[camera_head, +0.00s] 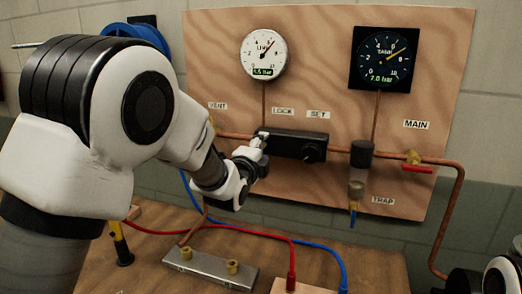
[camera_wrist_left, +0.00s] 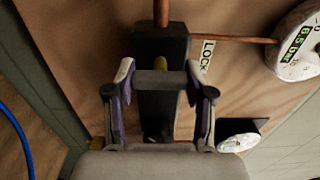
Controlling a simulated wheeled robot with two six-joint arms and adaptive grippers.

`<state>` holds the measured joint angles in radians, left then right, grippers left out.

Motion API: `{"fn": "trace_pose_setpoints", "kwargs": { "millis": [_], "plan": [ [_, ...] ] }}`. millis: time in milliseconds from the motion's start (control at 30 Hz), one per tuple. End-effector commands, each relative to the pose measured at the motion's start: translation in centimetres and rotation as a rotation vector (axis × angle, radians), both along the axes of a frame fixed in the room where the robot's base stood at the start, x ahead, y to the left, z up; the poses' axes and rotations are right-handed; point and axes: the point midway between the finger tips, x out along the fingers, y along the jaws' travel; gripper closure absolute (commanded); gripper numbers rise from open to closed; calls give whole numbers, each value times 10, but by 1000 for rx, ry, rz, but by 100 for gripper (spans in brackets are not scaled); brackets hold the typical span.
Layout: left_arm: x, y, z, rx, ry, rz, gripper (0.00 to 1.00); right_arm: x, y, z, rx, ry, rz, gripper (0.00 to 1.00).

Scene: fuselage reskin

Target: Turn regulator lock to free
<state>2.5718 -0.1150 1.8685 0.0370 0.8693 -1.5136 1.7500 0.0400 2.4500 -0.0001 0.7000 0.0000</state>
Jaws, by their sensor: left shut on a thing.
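The black regulator block (camera_head: 290,145) is mounted on the wooden panel below the LOCK label (camera_head: 283,111) and the SET label (camera_head: 318,114). A dark round knob (camera_head: 312,153) is at its right end. My left gripper (camera_head: 257,150) is at the block's left end, under the LOCK label.
The LIVE gauge (camera_head: 264,54) shows about 6.5 bar, the TANK gauge (camera_head: 382,59) 7.0 bar. A red MAIN valve handle (camera_head: 417,169) and a trap (camera_head: 358,175) are to the right. Red (camera_head: 250,229) and blue (camera_head: 320,246) hoses cross the bench below.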

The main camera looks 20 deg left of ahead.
Motion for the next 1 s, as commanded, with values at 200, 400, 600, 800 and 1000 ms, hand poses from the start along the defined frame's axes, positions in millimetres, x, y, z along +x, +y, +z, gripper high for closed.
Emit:
{"fn": "trace_pose_setpoints", "kwargs": {
  "millis": [200, 400, 600, 800, 1000],
  "plan": [
    [0, 0, -1, 2, 2, -1, 21, 0, 0, 0, 0, 0, 0, 8],
    [0, 0, -1, 0, 2, -1, 21, 0, 0, 0, 0, 0, 0, 8],
    [-14, 0, 0, 0, 2, 0, 21, 0, 0, 0, 0, 0, 0, 8],
    [-62, 1, 0, 3, 3, -1, 21, 0, 0, 0, 0, 0, 0, 8],
    [-106, 3, -1, 2, 2, -1, 21, 0, 0, 0, 0, 0, 0, 8]
  ]
}}
